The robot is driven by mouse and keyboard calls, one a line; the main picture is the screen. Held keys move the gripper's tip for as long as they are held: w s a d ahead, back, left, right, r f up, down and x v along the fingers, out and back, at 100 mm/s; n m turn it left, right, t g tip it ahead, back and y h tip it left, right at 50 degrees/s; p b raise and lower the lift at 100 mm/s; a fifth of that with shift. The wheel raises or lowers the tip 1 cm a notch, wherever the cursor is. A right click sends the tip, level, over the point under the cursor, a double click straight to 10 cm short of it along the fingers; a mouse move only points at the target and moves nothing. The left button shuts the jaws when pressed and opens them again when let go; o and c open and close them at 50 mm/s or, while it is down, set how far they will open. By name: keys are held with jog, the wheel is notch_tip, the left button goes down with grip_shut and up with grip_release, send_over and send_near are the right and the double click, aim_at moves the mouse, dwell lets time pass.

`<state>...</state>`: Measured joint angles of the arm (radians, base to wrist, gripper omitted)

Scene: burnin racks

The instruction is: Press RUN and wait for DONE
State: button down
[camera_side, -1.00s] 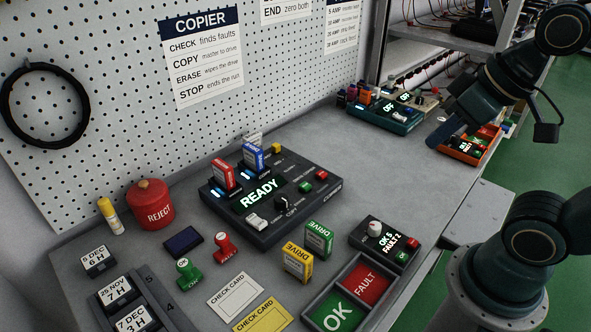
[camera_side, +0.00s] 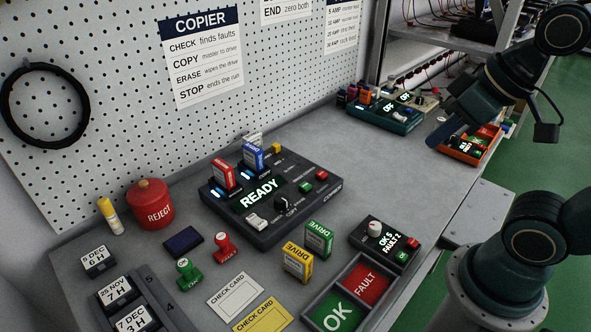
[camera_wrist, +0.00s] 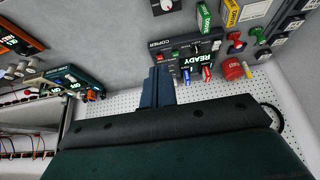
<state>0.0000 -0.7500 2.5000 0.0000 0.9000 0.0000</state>
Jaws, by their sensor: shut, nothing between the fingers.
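The dark copier box (camera_side: 275,200) stands mid-bench in the side view, and its screen (camera_side: 259,193) reads READY. A red drive (camera_side: 222,175) and a blue drive (camera_side: 253,157) stand upright in its slots. Its front carries a green button (camera_side: 306,187), a red button (camera_side: 321,175), a dark knob (camera_side: 283,203) and a white switch (camera_side: 256,221). The button lettering is too small to read. The copier also shows in the wrist view (camera_wrist: 178,49). My gripper (camera_side: 437,140) is shut and empty, raised to the right of the copier and well apart from it.
Green (camera_side: 319,238) and yellow (camera_side: 297,262) drives stand in front of the copier. A counter box (camera_side: 384,243) reads OK 5, FAULT 2, beside the OK/FAULT tray (camera_side: 310,311). Bench between copier and gripper is clear.

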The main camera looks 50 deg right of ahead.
jog(key=m+t+y, duration=0.2)
jog(key=y, duration=0.3)
send_over(310, 186)
notch_tip(310, 186, down, 10)
dwell(0.4)
jog(key=shift+f, duration=0.1)
jog(key=shift+f, duration=4.3)
